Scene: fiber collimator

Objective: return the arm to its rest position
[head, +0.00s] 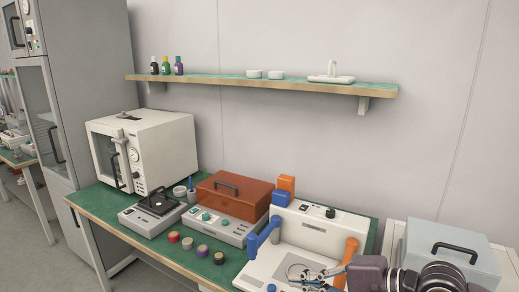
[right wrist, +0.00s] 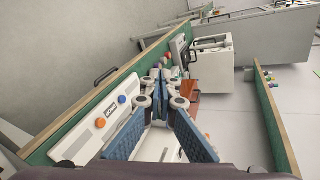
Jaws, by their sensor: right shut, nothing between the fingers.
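My right gripper (head: 303,275) is low in the head view, reaching in from the right with my dark arm behind it. It is over the base of the white station (head: 318,233), which has a blue lever and an orange lever. In the right wrist view the gripper (right wrist: 160,84) has its fingers together at the tips, with nothing seen between them. The white station panel (right wrist: 98,127) lies left of the fingers there. Whether the gripper touches the station is hard to tell. My left gripper is not in view.
The green bench (head: 181,256) also holds an orange-lidded device (head: 235,193), a small scale (head: 150,215), a white oven (head: 160,145) and several small round caps. A grey case (head: 455,243) stands at right, close to my arm. A shelf (head: 220,84) runs along the wall above.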

